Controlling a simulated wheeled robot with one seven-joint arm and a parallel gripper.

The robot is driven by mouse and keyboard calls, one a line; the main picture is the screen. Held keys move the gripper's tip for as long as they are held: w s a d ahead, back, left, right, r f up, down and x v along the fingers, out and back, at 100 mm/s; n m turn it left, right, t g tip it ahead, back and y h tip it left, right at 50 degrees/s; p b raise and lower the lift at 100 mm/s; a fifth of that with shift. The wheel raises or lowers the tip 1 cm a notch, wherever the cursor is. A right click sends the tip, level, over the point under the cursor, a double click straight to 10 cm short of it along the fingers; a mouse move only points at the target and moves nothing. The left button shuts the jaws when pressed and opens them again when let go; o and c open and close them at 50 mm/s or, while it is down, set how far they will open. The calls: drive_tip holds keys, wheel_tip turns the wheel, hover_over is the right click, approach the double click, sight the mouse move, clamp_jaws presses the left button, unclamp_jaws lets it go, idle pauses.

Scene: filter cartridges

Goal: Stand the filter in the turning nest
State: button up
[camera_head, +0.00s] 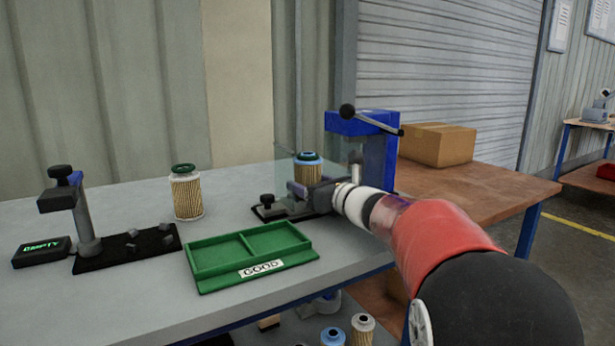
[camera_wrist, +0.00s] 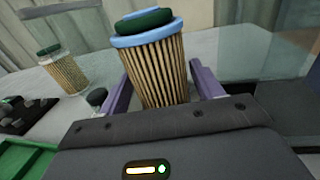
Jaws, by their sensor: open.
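A pleated tan filter with a blue rim and dark green top (camera_head: 308,170) stands upright in front of the blue press. In the wrist view the same filter (camera_wrist: 157,68) rises between the two purple fingers of my gripper (camera_wrist: 162,75). The fingers are open, one on each side of it, with a gap seen on the right. In the head view my gripper (camera_head: 312,186) is low at the filter, whose bottom is hidden. A black base with grey blocks (camera_head: 125,248) and a post stands at the left, nothing on its blocks; I cannot tell whether it is the turning nest.
A second filter with a green ring (camera_head: 186,196) stands on the table. A green two-part tray (camera_head: 205,288) marked GOOD is empty. A display (camera_head: 41,252) reads EMPTY. The blue press (camera_head: 378,150) with its lever and a clear panel (camera_wrist: 255,52) stand close by my gripper.

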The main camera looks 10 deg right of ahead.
drive_tip(key=shift+w+a, duration=0.2)
drive_tip(key=shift+w, duration=0.2)
drive_tip(key=shift+c, duration=0.3)
drive_tip(key=c, duration=0.8)
drive_tip(key=shift+r, duration=0.15)
